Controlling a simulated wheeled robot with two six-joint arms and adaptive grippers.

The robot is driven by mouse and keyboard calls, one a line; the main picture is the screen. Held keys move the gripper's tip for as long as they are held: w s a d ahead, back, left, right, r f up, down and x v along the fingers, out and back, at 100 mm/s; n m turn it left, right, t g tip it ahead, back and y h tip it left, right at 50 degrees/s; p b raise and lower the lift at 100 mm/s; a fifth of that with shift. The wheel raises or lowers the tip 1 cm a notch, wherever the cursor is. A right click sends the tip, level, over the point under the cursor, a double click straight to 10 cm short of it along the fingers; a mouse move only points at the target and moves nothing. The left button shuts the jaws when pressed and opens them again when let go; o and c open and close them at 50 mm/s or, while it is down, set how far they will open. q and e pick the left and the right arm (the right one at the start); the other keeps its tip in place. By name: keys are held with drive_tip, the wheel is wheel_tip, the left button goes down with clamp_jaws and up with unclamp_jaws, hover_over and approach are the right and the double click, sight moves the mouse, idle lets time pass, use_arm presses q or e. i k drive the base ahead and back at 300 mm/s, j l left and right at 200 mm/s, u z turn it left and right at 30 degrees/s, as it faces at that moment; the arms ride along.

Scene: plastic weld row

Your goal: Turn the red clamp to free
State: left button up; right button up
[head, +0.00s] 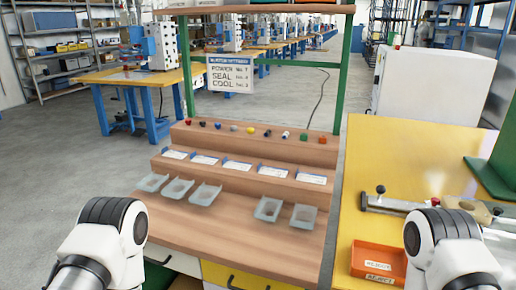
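I cannot make out for certain which thing is the red clamp. A row of small coloured parts lies along the top step of the wooden stand, with a small red one (188,122) at its left end and an orange-red one (322,140) at its right end. They are too small to tell their shape or setting. White joints of my two arms show at the lower left and lower right. Neither gripper is in view.
The wooden stand (240,232) carries white label cards and several translucent trays (205,194). A sign (231,74) hangs above from a green frame. An orange bin (379,262) sits on the yellow table (410,150). The stand's front surface between the trays is clear.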

sight(435, 202)
drive_tip(key=z, duration=1.2)
